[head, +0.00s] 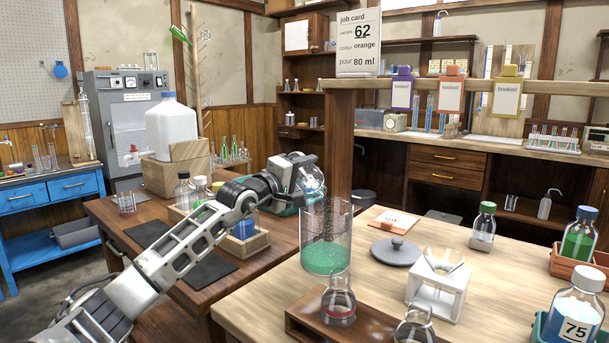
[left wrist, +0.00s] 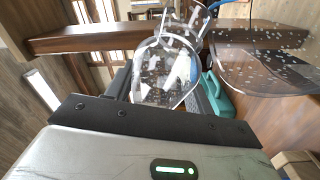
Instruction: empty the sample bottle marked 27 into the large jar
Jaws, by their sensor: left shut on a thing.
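My left gripper (head: 303,176) is shut on a clear round glass vessel (left wrist: 165,75), held in the air beyond and left of the large jar. The vessel looks mostly clear, with a blue streak at its edge; I see no number 27 on it. In the head view the gripper partly hides it. The large jar (head: 326,222) is a clear cylinder with green liquid at the bottom, standing on the wooden table; its speckled wall also shows in the left wrist view (left wrist: 262,72). My right gripper is not in view.
A bottle marked 75 (head: 575,308) stands at the right front. A grey lid (head: 396,252), a white stand (head: 438,288) and flasks in a wooden holder (head: 338,301) surround the jar. A post (head: 340,150) rises behind it. A job card (head: 358,42) reads 62, orange, 80 ml.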

